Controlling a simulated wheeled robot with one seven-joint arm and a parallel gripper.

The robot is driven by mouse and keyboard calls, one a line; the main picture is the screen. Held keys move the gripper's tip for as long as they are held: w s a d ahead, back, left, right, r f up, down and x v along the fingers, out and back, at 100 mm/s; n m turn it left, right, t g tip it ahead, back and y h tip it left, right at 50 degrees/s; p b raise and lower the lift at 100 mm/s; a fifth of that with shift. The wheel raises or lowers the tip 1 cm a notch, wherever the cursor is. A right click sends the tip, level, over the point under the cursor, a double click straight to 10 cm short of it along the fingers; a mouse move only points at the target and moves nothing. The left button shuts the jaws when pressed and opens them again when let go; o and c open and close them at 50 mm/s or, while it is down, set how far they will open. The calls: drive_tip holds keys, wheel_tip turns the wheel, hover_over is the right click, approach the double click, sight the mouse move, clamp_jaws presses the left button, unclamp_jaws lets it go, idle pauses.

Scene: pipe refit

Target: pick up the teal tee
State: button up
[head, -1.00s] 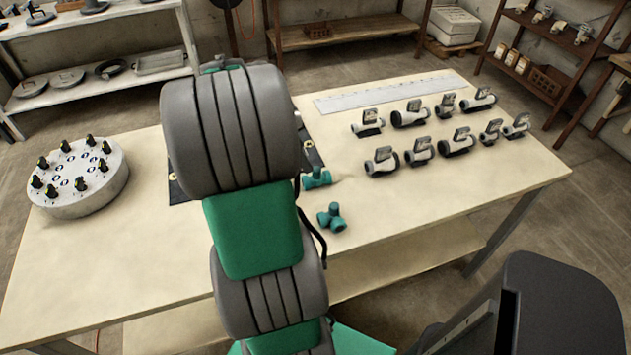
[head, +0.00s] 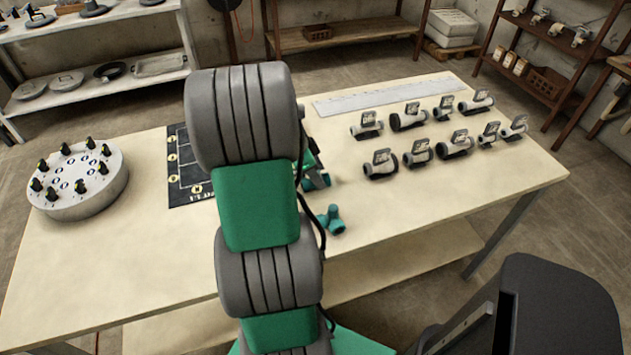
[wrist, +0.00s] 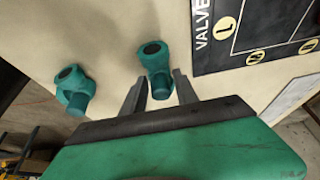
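Two teal tees are on the table. In the wrist view one tee (wrist: 155,58) has its lower branch between the fingertips of my gripper (wrist: 160,82). The gripper is open, with a gap on both sides of that branch. The other tee (wrist: 72,90) lies to the left, clear of the fingers. In the head view this second tee (head: 331,220) lies near the table's front edge, right of my arm. The first tee is behind it, largely covered by my wrist and gripper there.
A dark board marked VALVE (wrist: 258,35) lies beside the nearer tee; it also shows left of my arm (head: 183,188). Several grey valves (head: 420,155) stand in rows at the right. A round grey block with black knobs (head: 85,205) is at the left. The front-left tabletop is bare.

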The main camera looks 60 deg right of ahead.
clamp_jaws()
drive_tip(key=shift+r, duration=0.1)
idle(0.3)
